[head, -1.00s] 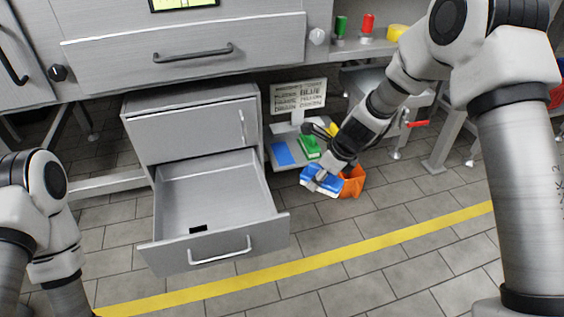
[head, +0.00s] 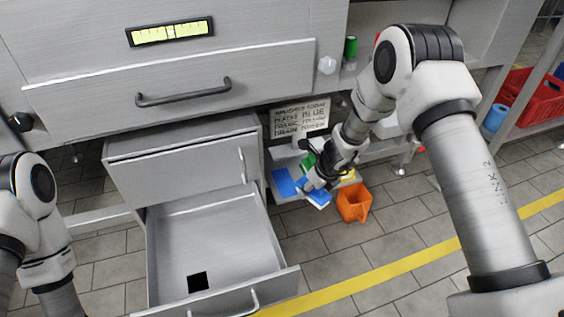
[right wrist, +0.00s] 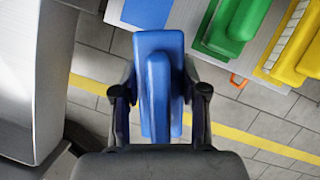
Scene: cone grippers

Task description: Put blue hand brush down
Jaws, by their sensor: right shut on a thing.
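My right gripper (head: 314,185) is shut on the blue hand brush (head: 318,197), at the front edge of a low pale platform. In the right wrist view the brush (right wrist: 160,85) lies lengthwise between the two fingers (right wrist: 160,98). I cannot tell whether it touches the platform. A flat blue patch (head: 283,183) lies on the platform just left of it. A green brush (head: 308,161) and a yellow brush (right wrist: 293,48) lie to the right of the patch, partly hidden by my arm in the head view. My left gripper is out of view.
An orange bin (head: 354,204) stands on the floor right of the brush. A lettered sign (head: 300,119) stands behind the platform. An open, empty-looking drawer (head: 215,245) juts out at left. Tiled floor with a yellow line (head: 385,268) is clear in front.

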